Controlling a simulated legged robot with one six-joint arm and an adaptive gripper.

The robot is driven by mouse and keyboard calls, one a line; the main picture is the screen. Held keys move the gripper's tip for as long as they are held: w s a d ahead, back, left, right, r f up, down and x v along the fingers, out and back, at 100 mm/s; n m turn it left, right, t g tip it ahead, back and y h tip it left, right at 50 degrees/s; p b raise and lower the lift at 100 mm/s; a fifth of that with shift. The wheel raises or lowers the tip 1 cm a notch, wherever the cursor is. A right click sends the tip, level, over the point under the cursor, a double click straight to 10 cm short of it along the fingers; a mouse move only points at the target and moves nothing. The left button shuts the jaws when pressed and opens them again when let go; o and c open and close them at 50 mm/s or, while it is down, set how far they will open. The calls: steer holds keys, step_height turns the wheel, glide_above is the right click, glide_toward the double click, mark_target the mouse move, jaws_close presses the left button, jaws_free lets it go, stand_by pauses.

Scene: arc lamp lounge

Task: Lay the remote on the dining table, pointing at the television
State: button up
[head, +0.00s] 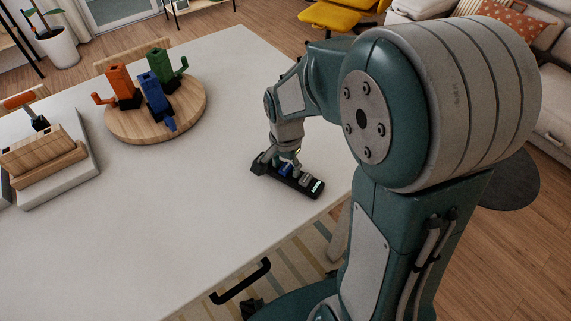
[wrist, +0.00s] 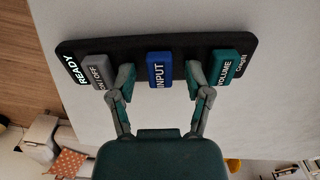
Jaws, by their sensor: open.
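The remote (head: 302,184) is a long black bar lying on the white dining table (head: 225,215), near its right edge. In the wrist view the remote (wrist: 206,52) carries a grey ON/OFF button, a blue INPUT button, a teal VOLUME button and a lit READY label at its left end. In the head view the lit end points to the lower right. My gripper (head: 286,163) is low over the remote. In the wrist view my gripper (wrist: 159,74) is open, its fingers on either side of INPUT. Contact cannot be told. No television shows.
A round wooden board (head: 150,128) with orange, blue and green pieces stands at the back left. A tray (head: 58,180) with wooden blocks is at the left. The table's middle and front are clear. A sofa (head: 554,98) and yellow chair (head: 338,16) stand beyond.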

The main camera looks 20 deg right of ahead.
step_height(320, 180, up, 12)
steer(key=s+r+n+t, duration=0.4)
steer(key=s+n, duration=0.6)
steer(key=s, duration=0.4)
steer(key=shift+r+t, duration=0.15)
steer(key=shift+t, duration=0.65)
steer(key=shift+d, duration=0.1)
stand_by(0.5)
